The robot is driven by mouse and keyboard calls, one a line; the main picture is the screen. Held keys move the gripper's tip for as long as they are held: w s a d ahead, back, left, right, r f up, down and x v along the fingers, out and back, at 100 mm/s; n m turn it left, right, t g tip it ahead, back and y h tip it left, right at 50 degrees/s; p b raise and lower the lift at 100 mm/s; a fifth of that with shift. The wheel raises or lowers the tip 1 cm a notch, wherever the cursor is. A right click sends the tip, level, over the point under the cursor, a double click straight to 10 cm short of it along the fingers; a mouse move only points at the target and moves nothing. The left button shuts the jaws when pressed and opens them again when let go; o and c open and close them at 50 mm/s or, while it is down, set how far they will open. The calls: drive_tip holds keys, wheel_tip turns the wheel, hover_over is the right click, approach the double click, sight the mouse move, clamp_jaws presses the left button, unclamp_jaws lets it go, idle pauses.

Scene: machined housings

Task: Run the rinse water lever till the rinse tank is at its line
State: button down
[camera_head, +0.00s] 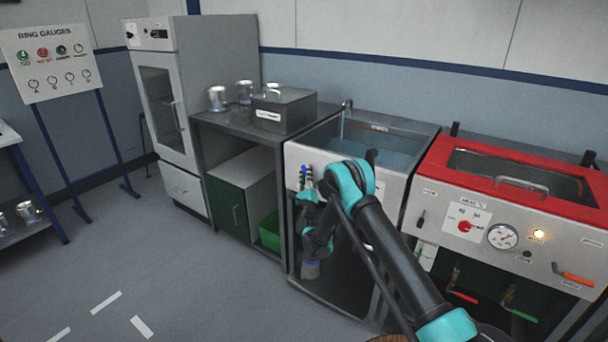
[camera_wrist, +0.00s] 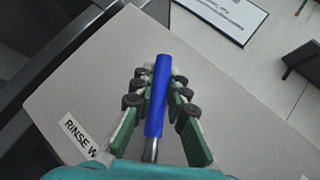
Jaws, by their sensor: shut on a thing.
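The rinse water lever shows in the wrist view as a blue handle (camera_wrist: 157,97) on a metal stem. My gripper (camera_wrist: 155,84) is shut on it, with a green finger on each side of the handle. A label reading "RINSE W" (camera_wrist: 79,137) is on the panel beside it, partly cut off. In the head view my gripper (camera_head: 304,178) is at the front panel of the rinse tank (camera_head: 293,158), and my arm hides part of that panel. The tank holds water (camera_head: 385,147), and a tap (camera_head: 347,105) stands at its back edge. I cannot make out the water's level against the line.
Right of the tank stands a red-topped washer (camera_head: 520,170) with a gauge, knobs and coloured levers. Left is a bench (camera_head: 215,120) with a lidded grey box (camera_head: 284,110) and metal housings. A tall cabinet (camera_head: 165,110) stands further left. The floor at front left is clear.

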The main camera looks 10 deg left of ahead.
drive_tip(key=m+h, duration=0.1)
drive_tip(key=d+m+t+h, duration=0.1)
drive_tip(key=m, duration=0.1)
drive_tip(key=m+t+h, duration=0.1)
drive_tip(key=shift+s+d+r, duration=0.2)
drive_tip(key=shift+s+r, duration=0.05)
drive_tip(key=shift+r, duration=0.1)
drive_tip(key=shift+s+d+r+m+t+h, duration=0.1)
drive_tip(key=shift+d+m+t+h, duration=0.2)
drive_tip(key=shift+m+h, duration=0.7)
drive_tip(key=shift+s+d+r+m+t+h, duration=0.15)
drive_tip(key=shift+d+m+t+h, duration=0.15)
drive_tip(key=shift+m+h, duration=0.7)
drive_tip(key=shift+s+d+m+t+h, duration=0.1)
drive_tip(key=shift+d+m+t+h, duration=0.2)
drive_tip(key=shift+m+h, duration=0.7)
drive_tip(key=shift+m, duration=0.4)
drive_tip(key=c, duration=1.5)
unclamp_jaws()
drive_tip(key=shift+y, duration=0.3)
drive_tip(key=shift+s+f, duration=0.35)
drive_tip(key=s, duration=0.4)
drive_tip(key=s+f, duration=0.1)
drive_tip(key=s, duration=0.4)
drive_tip(key=s+a, duration=0.1)
drive_tip(key=s, duration=0.3)
drive_tip(key=shift+s+f, duration=0.2)
drive_tip(key=shift+s, duration=0.05)
